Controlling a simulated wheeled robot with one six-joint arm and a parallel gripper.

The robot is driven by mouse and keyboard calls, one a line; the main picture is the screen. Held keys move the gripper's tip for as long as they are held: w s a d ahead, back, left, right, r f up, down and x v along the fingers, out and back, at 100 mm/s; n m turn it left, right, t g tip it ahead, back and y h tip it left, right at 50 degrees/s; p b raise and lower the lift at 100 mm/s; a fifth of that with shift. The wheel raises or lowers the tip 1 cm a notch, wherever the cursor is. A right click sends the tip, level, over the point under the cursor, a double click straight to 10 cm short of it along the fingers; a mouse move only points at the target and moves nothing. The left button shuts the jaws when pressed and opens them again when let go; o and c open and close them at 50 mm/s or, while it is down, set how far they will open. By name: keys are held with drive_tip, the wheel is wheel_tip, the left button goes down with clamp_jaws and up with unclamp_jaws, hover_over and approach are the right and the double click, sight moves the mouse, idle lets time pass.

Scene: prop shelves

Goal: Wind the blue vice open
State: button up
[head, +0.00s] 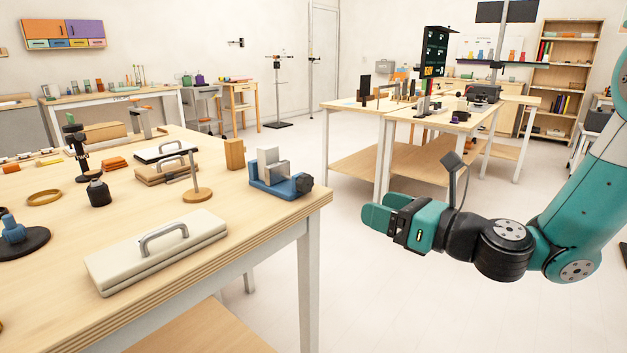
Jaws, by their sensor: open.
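The blue vice (273,181) sits on the wooden table near its right corner. It has a blue base, grey jaw blocks (270,165) and a dark knob (305,184) on its right side, facing the table's edge. How far apart its jaws stand is too small to tell. My gripper (373,214) is to the right of the vice, off the table and over the floor, pointing left. It is open and empty, apart from the vice with a clear gap between them.
On the same table (262,235) are a cream case with a grey handle (160,249), a small round wooden stand (197,194), a wooden block (234,153) and a dark bottle (98,191). Another table (350,157) stands behind my gripper. The floor between is clear.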

sight(308, 183)
drive_tip(key=p+x, duration=0.4)
drive_tip(key=x, duration=1.1)
drive_tip(key=shift+w+a+p, duration=0.1)
drive_tip(key=shift+a+p, duration=0.1)
drive_tip(key=shift+p, duration=0.1)
drive_tip(key=c, duration=0.9)
drive_tip(key=n, duration=0.4)
drive_tip(key=shift+n, duration=0.4)
